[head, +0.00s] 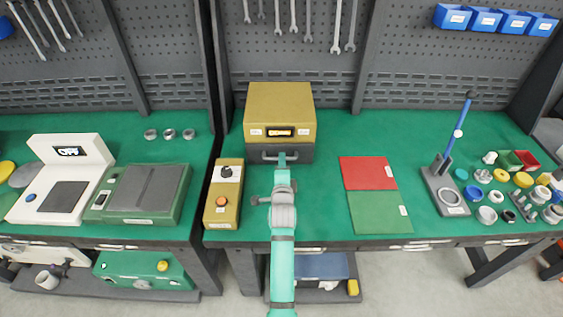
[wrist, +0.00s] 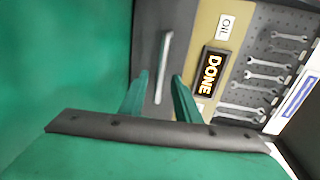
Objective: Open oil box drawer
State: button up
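The oil box (head: 280,100) is yellow with a dark grey drawer (head: 303,154) below, and stands at the back middle of the green bench. The drawer looks shut, with its front below the yellow face. Its pale bar handle (wrist: 165,55) shows in the wrist view, near an "OIL" label and a display (wrist: 211,72) reading "DONE". My gripper (head: 282,156) is at the drawer front. In the wrist view, its two green fingers (wrist: 160,76) are apart, one on each side of the handle's line. I cannot tell whether they touch the handle.
A yellow control box (head: 225,172) with a knob and an orange button stands left of my arm. A red and green mat (head: 375,194) lies to the right. The bench in front of the drawer is clear apart from my arm.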

jog(key=shift+x, duration=0.85)
jog(key=shift+a, duration=0.1)
grip_shut()
jog(key=shift+s, duration=0.1)
